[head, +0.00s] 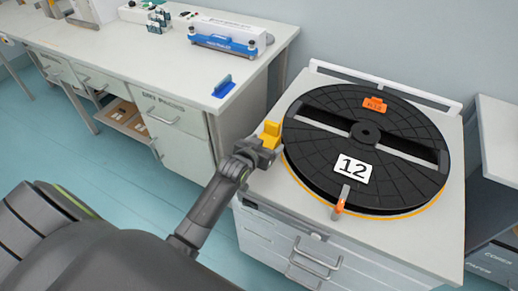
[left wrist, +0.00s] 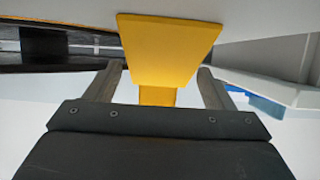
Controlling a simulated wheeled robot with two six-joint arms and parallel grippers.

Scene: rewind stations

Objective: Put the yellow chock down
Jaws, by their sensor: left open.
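The yellow chock (head: 271,130) stands at the left edge of the white cabinet top (head: 385,233), beside the large black reel (head: 365,148) marked 12. My left gripper (head: 262,146) is right at the chock, on its near side. In the left wrist view the chock (left wrist: 170,48) has a wide upper part and a narrower lower part, which lies between the two fingers (left wrist: 157,88). The fingers are open, with gaps on both sides of the chock. Whether the chock touches the reel is hidden. My right gripper is not in view.
An orange clip (head: 375,104) sits on the reel's far side, and an orange-tipped lever (head: 340,205) is at its near rim. A bench (head: 185,75) at the left holds a blue bracket (head: 222,86) and a blue-and-white device (head: 228,38). A floor gap separates bench and cabinet.

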